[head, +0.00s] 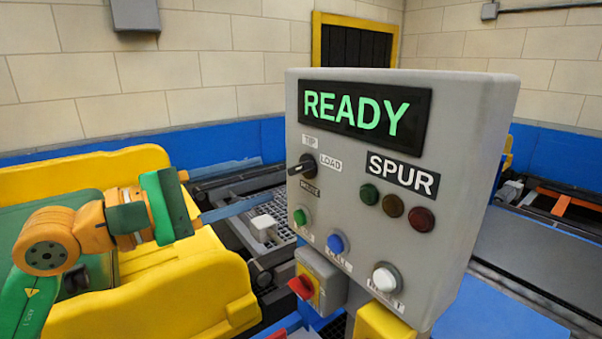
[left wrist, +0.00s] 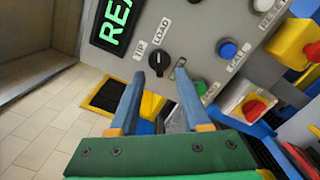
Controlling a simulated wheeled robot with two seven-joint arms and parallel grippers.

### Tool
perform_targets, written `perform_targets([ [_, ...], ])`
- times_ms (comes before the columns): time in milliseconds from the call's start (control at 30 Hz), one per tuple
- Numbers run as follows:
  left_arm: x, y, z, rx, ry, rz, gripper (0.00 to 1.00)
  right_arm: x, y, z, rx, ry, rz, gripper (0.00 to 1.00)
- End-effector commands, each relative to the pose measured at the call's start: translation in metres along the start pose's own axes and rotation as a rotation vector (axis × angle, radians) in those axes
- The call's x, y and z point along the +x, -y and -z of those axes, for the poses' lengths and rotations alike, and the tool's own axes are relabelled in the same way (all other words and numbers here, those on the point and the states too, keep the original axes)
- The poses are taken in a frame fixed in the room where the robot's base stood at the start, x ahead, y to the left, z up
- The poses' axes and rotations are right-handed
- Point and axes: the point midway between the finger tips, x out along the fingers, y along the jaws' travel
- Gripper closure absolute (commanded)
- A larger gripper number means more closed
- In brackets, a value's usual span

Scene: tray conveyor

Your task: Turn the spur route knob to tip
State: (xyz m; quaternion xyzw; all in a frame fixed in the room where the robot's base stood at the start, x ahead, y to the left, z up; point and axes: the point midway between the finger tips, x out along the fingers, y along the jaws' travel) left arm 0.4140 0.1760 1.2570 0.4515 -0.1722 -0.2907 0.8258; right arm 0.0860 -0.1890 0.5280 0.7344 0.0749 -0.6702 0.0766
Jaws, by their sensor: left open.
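The spur route knob (head: 301,165) is a black rotary knob on the grey panel (head: 450,130), below the READY screen. A TIP label is above it, a LOAD label to its right. Its grip lies roughly sideways, slightly tilted, along the line to LOAD. The left wrist view shows the knob (left wrist: 158,62) just beyond and between the fingertips. My left gripper (head: 264,180) is open and empty, left of the panel, its blue fingers pointing at the knob without visible contact. My right gripper is not in view.
Below the knob are green (head: 300,216), blue (head: 336,243) and white (head: 385,278) buttons. A red switch (head: 301,287) juts out lower down. Three lamps (head: 394,205) sit under the SPUR label. Conveyor tracks lie behind the panel.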

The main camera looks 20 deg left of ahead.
Motion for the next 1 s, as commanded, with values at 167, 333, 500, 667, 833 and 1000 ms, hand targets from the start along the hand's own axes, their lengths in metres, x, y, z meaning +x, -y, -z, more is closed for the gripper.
perform_targets([
  [167,0.023,-0.010,-0.001,0.047,-0.035,0.009,0.53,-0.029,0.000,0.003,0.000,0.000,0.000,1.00],
  [333,0.056,-0.008,0.002,0.040,-0.035,0.007,0.53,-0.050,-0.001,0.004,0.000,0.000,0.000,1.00],
  [500,0.068,-0.003,0.006,0.043,-0.036,0.007,0.53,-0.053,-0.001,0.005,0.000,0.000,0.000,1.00],
  [667,0.068,-0.001,0.007,0.043,-0.036,0.007,0.53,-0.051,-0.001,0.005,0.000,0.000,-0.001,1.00],
  [833,0.068,-0.001,0.007,0.042,-0.036,0.007,0.93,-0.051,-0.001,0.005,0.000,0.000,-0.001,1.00],
  [1000,0.068,-0.001,0.007,0.041,-0.036,0.007,1.00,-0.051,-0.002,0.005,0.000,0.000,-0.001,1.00],
])
